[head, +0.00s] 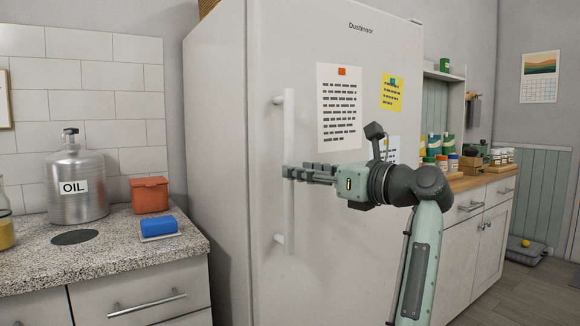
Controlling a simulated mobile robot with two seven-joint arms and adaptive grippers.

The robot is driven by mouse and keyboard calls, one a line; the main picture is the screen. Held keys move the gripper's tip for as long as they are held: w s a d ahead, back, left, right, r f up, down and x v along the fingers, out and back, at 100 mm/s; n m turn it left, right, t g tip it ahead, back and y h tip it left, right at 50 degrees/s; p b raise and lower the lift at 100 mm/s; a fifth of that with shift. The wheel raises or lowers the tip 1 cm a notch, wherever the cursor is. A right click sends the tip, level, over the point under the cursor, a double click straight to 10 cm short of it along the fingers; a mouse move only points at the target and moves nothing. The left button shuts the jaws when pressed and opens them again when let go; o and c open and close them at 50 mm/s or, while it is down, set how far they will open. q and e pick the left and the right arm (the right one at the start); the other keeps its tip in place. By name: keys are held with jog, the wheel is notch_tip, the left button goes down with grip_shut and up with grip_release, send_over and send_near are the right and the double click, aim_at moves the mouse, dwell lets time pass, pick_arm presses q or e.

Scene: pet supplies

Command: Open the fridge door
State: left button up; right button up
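The white fridge (240,60) stands in the middle of the head view. Its door (345,235) looks shut, flush with the body. A long vertical white bar handle (289,215) is on the left side of the door. The fingertips overlap the middle of the handle in the picture. The fingers show edge-on, so I cannot tell whether they are open or closed around the bar.
A speckled counter (120,257) on the left holds an oil can (76,185), an orange container (149,195) and a blue sponge (158,225). A wooden counter (470,180) with jars stands to the right. Papers hang on the door. Floor (530,295) shows at lower right.

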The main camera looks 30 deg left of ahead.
pick_arm(q)
jog(key=shift+w+a+p, duration=0.15)
jog(key=shift+w+a, duration=0.1)
jog(key=shift+a, duration=0.85)
jog(key=shift+w+a+p, duration=0.15)
jog(key=shift+w+a, duration=0.05)
jog(key=shift+a, duration=0.85)
pick_arm(e)
jog(key=shift+s+f, duration=0.1)
jog(key=shift+f, duration=0.85)
pick_arm(q)
jog(key=shift+c, duration=0.6)
grip_shut()
